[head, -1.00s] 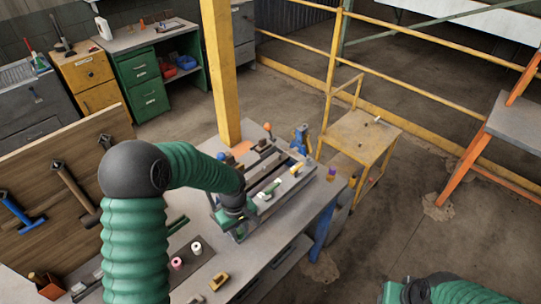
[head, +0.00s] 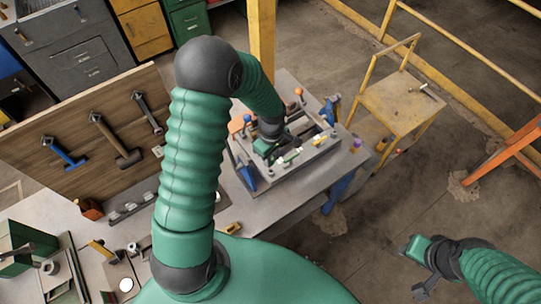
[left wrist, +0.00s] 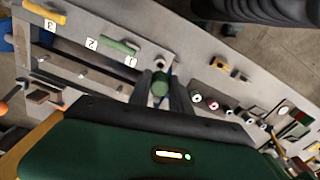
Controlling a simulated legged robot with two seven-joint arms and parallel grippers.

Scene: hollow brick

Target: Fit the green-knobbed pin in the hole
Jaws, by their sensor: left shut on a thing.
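My left gripper (left wrist: 160,98) is shut on a green knob (left wrist: 160,82), seen nearly end-on between its two dark fingers in the left wrist view. The pin's shaft is hidden there. The gripper hangs over the near-left part of a grey metal fixture (left wrist: 85,62) on the bench. The fixture's edge carries labels 1, 2 and 3. A second green piece (left wrist: 118,46) lies by label 2 and a yellow piece (left wrist: 45,12) by label 3. I cannot tell which hole the pin is over. My right gripper (head: 420,268) is off to the lower right, away from the bench.
The grey bench (head: 285,205) also carries small parts, including a yellow block (left wrist: 219,64) and several round spools. A wooden tool board (head: 85,135) with hammers stands at the left. A yellow post (head: 262,45) rises behind the fixture. A yellow stand (head: 400,103) is beyond the bench.

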